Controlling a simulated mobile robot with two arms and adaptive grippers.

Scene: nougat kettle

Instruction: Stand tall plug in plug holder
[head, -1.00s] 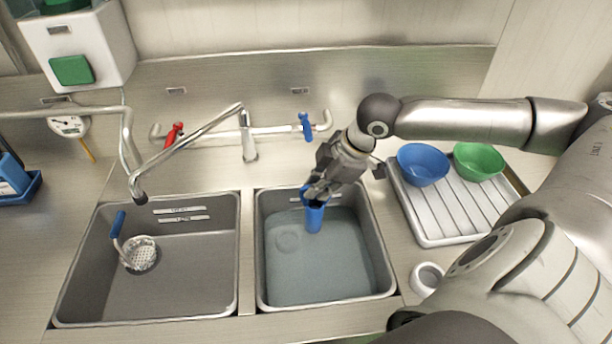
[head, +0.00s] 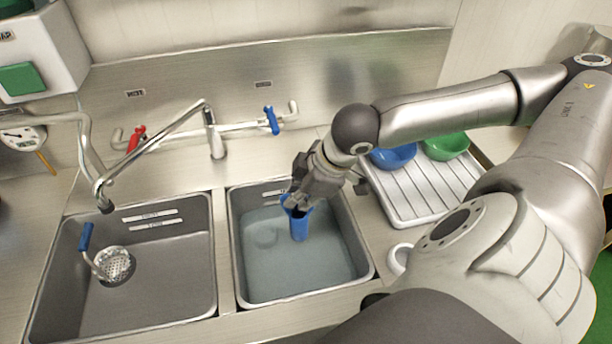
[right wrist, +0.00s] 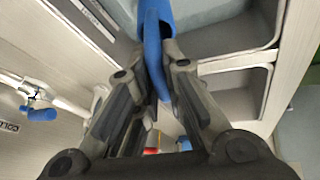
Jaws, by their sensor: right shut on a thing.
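The tall plug (head: 300,225) is a blue upright tube in the right basin, with its upper end at my right gripper (head: 297,203). That gripper is shut on it. In the right wrist view the plug (right wrist: 156,25) shows blue between and beyond the fingers (right wrist: 155,70). I cannot tell whether its lower end touches the basin floor. A round white open-topped cup (head: 399,258), which looks like the plug holder, stands on the counter right of the basin. My right arm partly covers it. My left gripper is not in view.
The right basin (head: 238,270) holds water. The left basin (head: 60,300) holds a blue-handled strainer (head: 115,264). A white drainboard (head: 420,195) with a blue bowl (head: 393,157) and a green bowl (head: 446,146) is at the right. A swivel faucet (head: 160,145) stands behind the left basin.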

